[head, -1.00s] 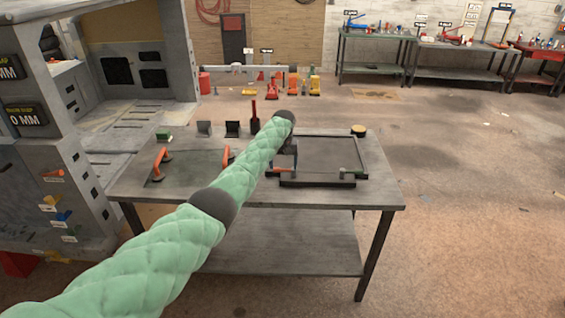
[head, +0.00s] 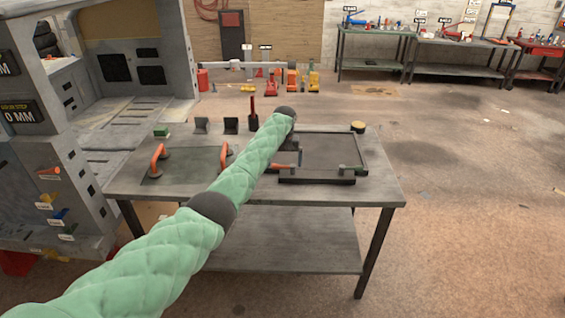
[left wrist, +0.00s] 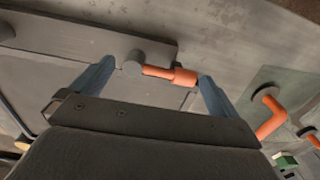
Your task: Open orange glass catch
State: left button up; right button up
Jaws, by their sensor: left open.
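The orange glass catch (left wrist: 170,73) shows in the left wrist view as a short orange lever on a grey round pivot, beside the bar of a dark frame. In the head view the orange catch (head: 282,166) shows at the front left of the dark frame (head: 318,179) on the bench, partly behind my arm. My left gripper (left wrist: 155,85) is open, with its two blue-grey fingers on either side of the orange lever. I cannot tell whether a finger touches it. In the head view my forearm hides most of this gripper. My right gripper is not in view.
A glass sheet with two orange-handled suction lifters (head: 157,160) lies left on the bench (head: 375,190). Small dark stands (head: 231,125) and a yellow-topped round item (head: 358,127) stand at the back.

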aim_at(282, 166)
pick_arm(q)
notch_tip(282, 166, up, 8)
jog(key=b, duration=0.2)
jog(key=shift+w+a+f, duration=0.15)
jog(key=shift+a, duration=0.3)
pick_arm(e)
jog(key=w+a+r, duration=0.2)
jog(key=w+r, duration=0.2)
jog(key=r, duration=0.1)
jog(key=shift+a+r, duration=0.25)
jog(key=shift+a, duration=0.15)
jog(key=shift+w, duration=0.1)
